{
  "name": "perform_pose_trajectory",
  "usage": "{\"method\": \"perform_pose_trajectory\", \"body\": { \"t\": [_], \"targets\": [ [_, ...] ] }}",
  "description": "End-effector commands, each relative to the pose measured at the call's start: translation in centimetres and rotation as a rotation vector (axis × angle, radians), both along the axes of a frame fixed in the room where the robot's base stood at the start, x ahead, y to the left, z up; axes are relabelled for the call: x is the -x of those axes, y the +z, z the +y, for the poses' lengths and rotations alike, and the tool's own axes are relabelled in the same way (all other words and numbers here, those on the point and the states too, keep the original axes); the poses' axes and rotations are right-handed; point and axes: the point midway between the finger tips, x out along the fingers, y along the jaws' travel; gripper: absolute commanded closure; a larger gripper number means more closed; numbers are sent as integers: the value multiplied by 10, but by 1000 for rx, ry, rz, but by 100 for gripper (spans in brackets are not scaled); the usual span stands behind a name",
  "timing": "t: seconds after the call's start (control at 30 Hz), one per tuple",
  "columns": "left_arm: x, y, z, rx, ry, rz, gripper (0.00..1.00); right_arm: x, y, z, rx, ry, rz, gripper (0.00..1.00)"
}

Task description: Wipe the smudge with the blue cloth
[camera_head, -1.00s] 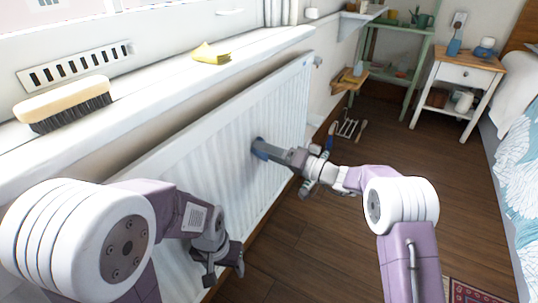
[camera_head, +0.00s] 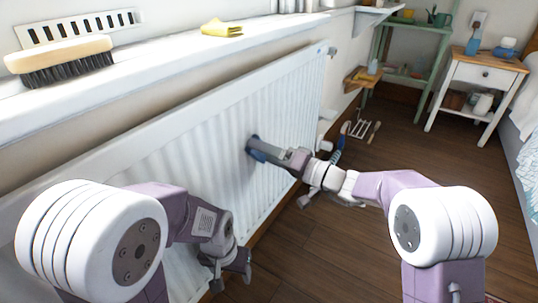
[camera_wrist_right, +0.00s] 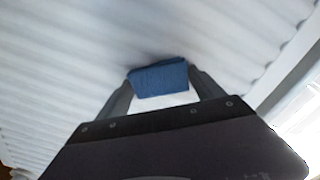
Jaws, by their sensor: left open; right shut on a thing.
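My right gripper (camera_head: 258,150) is shut on the blue cloth (camera_head: 252,144) and holds it against the front of the white ribbed radiator (camera_head: 285,100). In the right wrist view the blue cloth (camera_wrist_right: 159,77) sits between the two fingertips, at the ribbed face. A faint greyish patch shows on the radiator around the cloth; I cannot tell whether it is the smudge or shadow. My left gripper (camera_head: 232,275) is open and empty, low in front of the radiator's near part.
A scrubbing brush (camera_head: 60,56) and a folded yellow cloth (camera_head: 222,28) lie on the white sill (camera_head: 150,75) above the radiator. A bedside table (camera_head: 485,75) and a green shelf (camera_head: 410,50) stand at the back. The wooden floor (camera_head: 400,150) between is mostly clear.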

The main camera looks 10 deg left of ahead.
Motion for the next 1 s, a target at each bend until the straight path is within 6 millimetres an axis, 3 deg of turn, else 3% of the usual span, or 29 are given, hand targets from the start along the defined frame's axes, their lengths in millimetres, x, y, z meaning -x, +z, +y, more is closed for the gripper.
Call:
{"method": "perform_pose_trajectory", "body": {
  "t": [0.1,0.43,0.8,1.0],
  "targets": [
    [0,-2,0,0,0,0,37,3,0,2,-1,7,-1,55],
    [0,-38,0,0,0,0,37,34,-3,12,-1,9,-4,55],
    [0,-39,0,0,0,0,37,38,1,12,0,4,-1,55],
    [0,-45,0,0,0,0,37,43,0,-8,0,1,-2,55]
  ]
}}
